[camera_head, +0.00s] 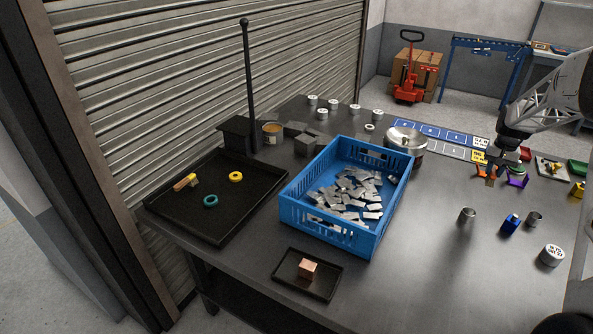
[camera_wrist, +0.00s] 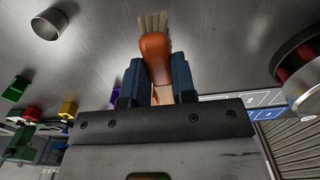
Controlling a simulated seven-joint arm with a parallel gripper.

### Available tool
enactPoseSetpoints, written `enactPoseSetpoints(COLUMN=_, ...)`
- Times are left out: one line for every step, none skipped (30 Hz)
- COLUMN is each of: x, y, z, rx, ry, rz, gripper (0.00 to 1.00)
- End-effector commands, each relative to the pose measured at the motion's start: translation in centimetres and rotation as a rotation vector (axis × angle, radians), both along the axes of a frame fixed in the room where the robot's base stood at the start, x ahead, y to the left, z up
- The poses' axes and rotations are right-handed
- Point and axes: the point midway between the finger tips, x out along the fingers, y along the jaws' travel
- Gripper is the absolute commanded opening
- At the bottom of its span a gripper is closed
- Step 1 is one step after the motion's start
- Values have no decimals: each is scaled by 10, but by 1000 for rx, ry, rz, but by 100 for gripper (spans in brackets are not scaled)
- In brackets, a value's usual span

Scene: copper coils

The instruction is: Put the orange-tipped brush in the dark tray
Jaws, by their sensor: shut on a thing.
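My gripper (camera_head: 489,176) is over the right side of the table in the head view. In the wrist view its two blue fingers (camera_wrist: 156,78) are shut on the orange-tipped brush (camera_wrist: 155,48), whose pale bristles point toward the top of the picture. In the head view only a small orange part of the brush shows at the fingers. The large dark tray (camera_head: 222,228) is on the table's left side, far from my gripper. It holds a yellow ring (camera_head: 236,177), a teal ring (camera_head: 210,201) and a small yellow-and-red brush-like piece (camera_head: 185,182).
A blue crate (camera_head: 318,236) of metal pieces stands between my gripper and the large tray. A smaller dark tray (camera_head: 328,286) with a copper cube (camera_head: 308,268) lies in front. A lidded metal pot (camera_head: 406,140) and a tall black post (camera_head: 248,85) stand behind. Metal cups (camera_head: 467,215) stand right.

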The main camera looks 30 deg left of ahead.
Motion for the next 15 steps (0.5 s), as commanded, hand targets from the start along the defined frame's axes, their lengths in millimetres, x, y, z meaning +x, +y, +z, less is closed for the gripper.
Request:
enactPoseSetpoints(x=0, y=0, z=0, rx=0, ry=0, rz=0, gripper=0)
enactPoseSetpoints(x=0, y=0, z=1, rx=0, ry=0, rz=0, gripper=0)
enactPoseSetpoints(x=0, y=0, z=2, rx=0, ry=-1, rz=0, gripper=0)
enactPoseSetpoints(x=0, y=0, z=3, rx=0, ry=-1, rz=0, gripper=0)
enactPoseSetpoints(x=0, y=0, z=4, rx=0, ry=-1, rz=0, gripper=0)
enactPoseSetpoints(x=0, y=0, z=7, rx=0, ry=-2, rz=0, gripper=0)
enactPoseSetpoints(x=0, y=0, z=10, rx=0, ry=-2, rz=0, gripper=0)
enactPoseSetpoints(x=0, y=0, z=13, rx=0, ry=-3, rz=0, gripper=0)
enactPoseSetpoints(x=0, y=0, z=18, rx=0, ry=-3, rz=0, gripper=0)
enactPoseSetpoints(x=0, y=0, z=23, rx=0, ry=-2, rz=0, gripper=0)
enactPoseSetpoints(x=0, y=0, z=26, rx=0, ry=-1, rz=0, gripper=0)
enactPoseSetpoints(x=0, y=0, z=31, rx=0, ry=-1, rz=0, gripper=0)
enactPoseSetpoints(x=0, y=0, z=36, rx=0, ry=-2, rz=0, gripper=0)
enactPoseSetpoints(x=0, y=0, z=42, rx=0, ry=-3, rz=0, gripper=0)
enactPoseSetpoints(x=0, y=0, z=48, rx=0, ry=-2, rz=0, gripper=0)
